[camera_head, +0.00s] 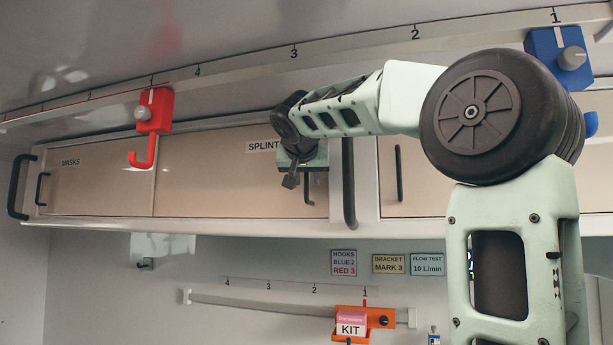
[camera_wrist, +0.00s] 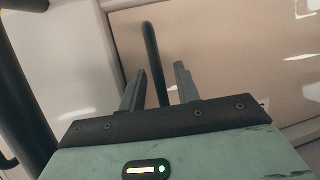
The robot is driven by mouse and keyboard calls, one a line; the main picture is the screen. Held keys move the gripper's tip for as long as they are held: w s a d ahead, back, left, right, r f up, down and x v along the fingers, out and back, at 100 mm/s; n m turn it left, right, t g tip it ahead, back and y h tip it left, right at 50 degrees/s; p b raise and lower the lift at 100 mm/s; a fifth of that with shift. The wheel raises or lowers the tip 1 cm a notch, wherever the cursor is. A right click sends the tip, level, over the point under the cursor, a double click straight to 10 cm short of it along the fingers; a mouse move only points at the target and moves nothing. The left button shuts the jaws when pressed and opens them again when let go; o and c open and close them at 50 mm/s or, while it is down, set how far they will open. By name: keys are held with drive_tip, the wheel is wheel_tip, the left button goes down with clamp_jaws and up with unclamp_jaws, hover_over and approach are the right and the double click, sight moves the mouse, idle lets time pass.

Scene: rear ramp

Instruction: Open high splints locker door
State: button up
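The splints locker door (camera_head: 230,185) is a beige panel in the high cabinet, labelled "SPLINT…", with my arm hiding the label's end. It looks shut. Its slim black upright handle (camera_head: 308,187) is near its right edge. My gripper (camera_head: 291,181) is in front of the door at this handle. In the wrist view, the two grey fingers of my gripper (camera_wrist: 160,78) are apart, and the black handle (camera_wrist: 152,50) shows between them. Neither finger clearly touches it, and I cannot tell how deep it sits between them.
A thick black grab bar (camera_head: 348,185) stands just right of the door; a thick dark bar (camera_wrist: 20,85) fills the wrist view's left side. A red hook (camera_head: 153,120) hangs from the rail, overlapping the masks door (camera_head: 95,180). A blue bracket (camera_head: 560,60) is at upper right.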

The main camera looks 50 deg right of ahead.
clamp_jaws()
drive_tip(key=shift+w, duration=0.1)
drive_tip(key=p, duration=0.2)
approach(241, 190)
drive_tip(key=x, duration=0.4)
drive_tip(key=shift+d, duration=0.15)
unclamp_jaws()
